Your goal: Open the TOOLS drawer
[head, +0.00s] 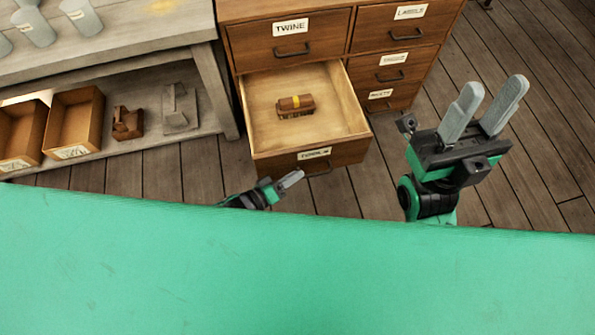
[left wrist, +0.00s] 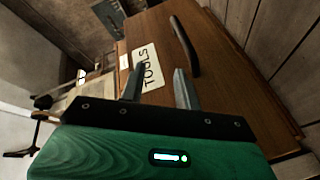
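The TOOLS drawer (head: 268,165) is pulled out from the wooden cabinet, with its inside showing. Its front carries a TOOLS label (left wrist: 146,68) and a dark bar handle (left wrist: 186,46) in the left wrist view. My left gripper (head: 296,178) is just in front of the drawer front, partly hidden by my green body. In the left wrist view its two fingers (left wrist: 159,86) are apart with nothing between them, and the handle lies beyond them, apart from the fingertips. My right gripper (head: 495,86) is open and empty, to the right of the cabinet.
A brown block-like object with a yellow band (head: 296,105) lies in the drawer. The TWINE drawer (head: 290,40) above is closed, as are the drawers on the right. A grey bench (head: 120,50) with wooden bins (head: 73,120) stands left. The plank floor (head: 530,170) at right is clear.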

